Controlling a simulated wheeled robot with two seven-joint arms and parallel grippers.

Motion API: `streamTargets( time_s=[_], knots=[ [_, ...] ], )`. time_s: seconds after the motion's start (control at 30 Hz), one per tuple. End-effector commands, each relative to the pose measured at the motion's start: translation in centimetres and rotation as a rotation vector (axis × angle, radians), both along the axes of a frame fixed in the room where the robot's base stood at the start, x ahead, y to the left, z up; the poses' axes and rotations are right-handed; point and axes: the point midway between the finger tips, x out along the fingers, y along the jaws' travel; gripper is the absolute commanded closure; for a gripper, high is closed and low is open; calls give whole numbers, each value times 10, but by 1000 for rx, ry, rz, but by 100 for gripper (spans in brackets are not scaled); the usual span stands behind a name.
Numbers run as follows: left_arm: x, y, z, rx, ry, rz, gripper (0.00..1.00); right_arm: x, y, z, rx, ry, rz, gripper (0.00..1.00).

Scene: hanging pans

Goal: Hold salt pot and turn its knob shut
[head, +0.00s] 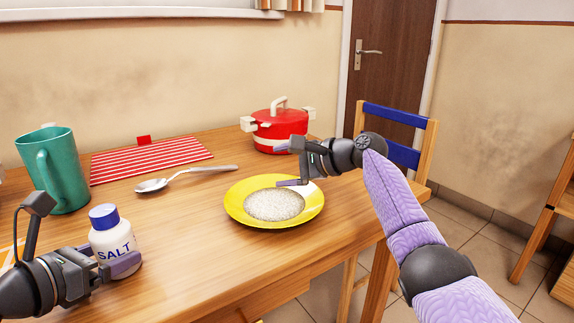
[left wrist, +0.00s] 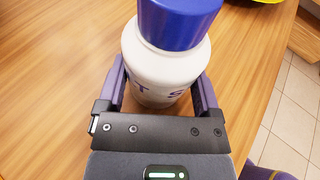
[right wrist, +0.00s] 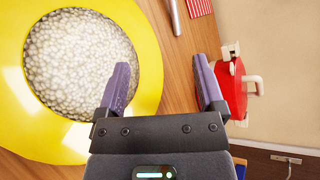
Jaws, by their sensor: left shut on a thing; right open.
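The salt pot (head: 113,245) is a white bottle with a blue knob (head: 103,216) on top and the word SALT on its side. It stands upright at the front left of the table. My left gripper (head: 115,266) is shut on its body, with a finger on each side; the left wrist view shows the white body (left wrist: 160,70) between the fingers and the blue knob (left wrist: 178,22) above them. My right gripper (head: 288,165) is open and empty over the right rim of the yellow plate, well away from the salt pot; its spread fingers (right wrist: 165,88) show in the right wrist view.
A yellow plate (head: 240,212) of white grains lies mid-table. A spoon (head: 185,178), a red striped mat (head: 150,160) and a red pot (head: 279,130) lie behind it. A teal mug (head: 60,170) stands behind the salt pot. Bare wood separates the salt pot and plate.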

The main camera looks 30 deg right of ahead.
Motion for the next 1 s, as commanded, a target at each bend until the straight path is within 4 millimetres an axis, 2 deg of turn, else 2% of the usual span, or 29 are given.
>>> streamTargets(
  time_s=[0.47,0.53,0.57,0.63,0.73,0.8,0.9,1.0],
  knots=[
    [0,0,0,0,1,0,78,0,-4,0,-22,-6,-7,13],
    [0,0,0,0,1,0,78,0,3,2,-58,-27,23,13],
    [0,0,0,0,1,0,78,0,12,4,-102,-53,60,13],
    [0,0,0,0,1,0,78,-3,46,13,-283,-169,207,13],
    [0,0,0,1,1,0,78,-18,112,32,-654,-452,495,13],
    [0,0,0,0,1,0,78,-35,153,43,-906,-673,673,13],
    [0,0,0,0,1,0,78,-61,196,56,-1203,-964,855,13],
    [0,0,0,0,1,0,78,-81,221,63,-1398,-1166,952,13]
  ],
)
